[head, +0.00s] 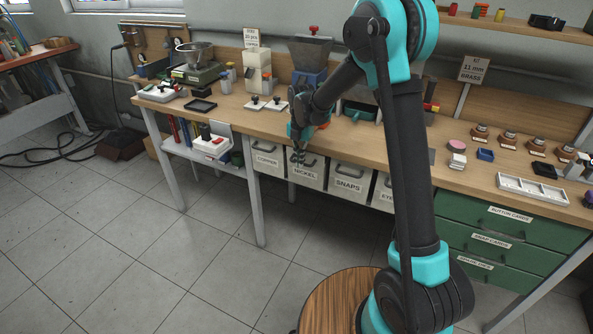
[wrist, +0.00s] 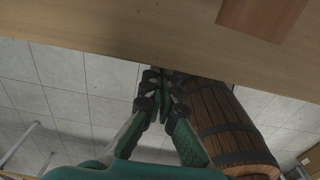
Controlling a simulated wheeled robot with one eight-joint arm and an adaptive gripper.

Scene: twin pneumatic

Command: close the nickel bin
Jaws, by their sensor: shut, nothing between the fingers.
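The nickel bin (head: 305,173) is a pale drawer labelled NICKEL under the workbench top, between the corner bin (head: 267,160) and the snaps bin (head: 349,182). Its front looks about in line with its neighbours; a small gap cannot be told. My gripper (head: 298,160) is at the bin's upper left front, below the bench edge, and hides part of that front. Whether it touches the bin cannot be told. In the wrist view my gripper (wrist: 163,84) has its fingers together and empty, close to the wooden bench edge (wrist: 130,32). The bin is not clearly visible there.
A wooden barrel (wrist: 225,130) shows beside the fingers in the wrist view; a round wooden top (head: 340,295) is at the bottom of the head view. Green drawers (head: 510,240) are at the right. The tiled floor (head: 180,260) at the left front is clear.

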